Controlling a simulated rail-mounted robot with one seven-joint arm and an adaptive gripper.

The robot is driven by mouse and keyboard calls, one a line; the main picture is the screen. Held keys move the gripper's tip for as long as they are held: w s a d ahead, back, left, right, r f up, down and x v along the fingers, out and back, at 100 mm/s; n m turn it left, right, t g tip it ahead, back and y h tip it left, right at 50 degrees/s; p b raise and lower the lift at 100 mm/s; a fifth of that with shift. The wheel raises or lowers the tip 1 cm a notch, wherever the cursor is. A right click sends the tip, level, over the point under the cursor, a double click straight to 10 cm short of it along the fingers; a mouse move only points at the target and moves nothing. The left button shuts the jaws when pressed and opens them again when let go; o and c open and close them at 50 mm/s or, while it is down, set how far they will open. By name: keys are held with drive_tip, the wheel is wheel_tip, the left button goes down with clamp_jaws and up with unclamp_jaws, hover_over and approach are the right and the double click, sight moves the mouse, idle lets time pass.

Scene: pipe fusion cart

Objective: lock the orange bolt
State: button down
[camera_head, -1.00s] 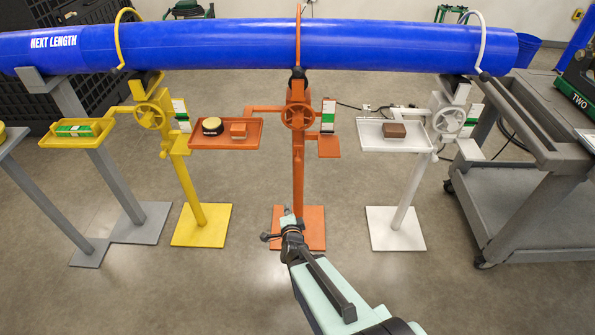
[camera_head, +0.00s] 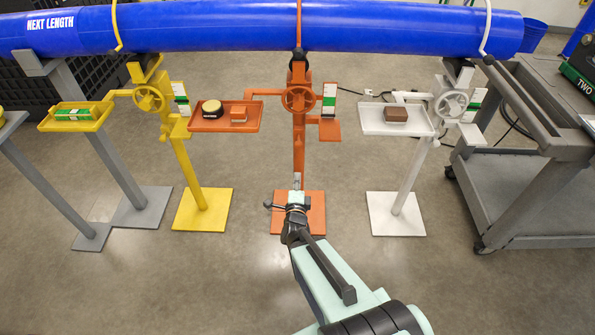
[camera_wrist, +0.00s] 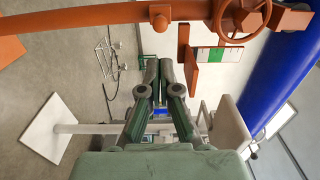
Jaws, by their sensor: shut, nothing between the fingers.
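The orange stand (camera_head: 299,150) rises in the middle of the head view, with a handwheel (camera_head: 300,99) and a hoop over the blue pipe (camera_head: 240,27). A small dark knob (camera_head: 299,55) sits at its top under the pipe; I cannot tell whether this is the bolt. My gripper (camera_head: 297,181) is in front of the lower post, above the stand's foot; contact is unclear. In the wrist view my gripper (camera_wrist: 160,64) has its fingers together and empty. The orange post (camera_wrist: 90,22) and handwheel (camera_wrist: 256,16) cross the top there, apart from the fingers.
A yellow stand (camera_head: 186,165) is left and a white stand (camera_head: 410,185) right, both with trays. The orange tray (camera_head: 218,124) holds a round item and a small block. A grey cart (camera_head: 535,195) stands far right.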

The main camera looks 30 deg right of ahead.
sight(298, 147)
drive_tip(key=b+x, duration=0.8)
drive_tip(key=x, duration=0.4)
drive_tip(key=shift+w, duration=0.1)
drive_tip(key=shift+w+d, duration=0.3)
drive_tip(key=shift+w, duration=0.3)
drive_tip(key=b+x, duration=0.1)
drive_tip(key=x, duration=0.2)
drive_tip(key=shift+f, duration=0.1)
drive_tip(key=shift+w, duration=0.15)
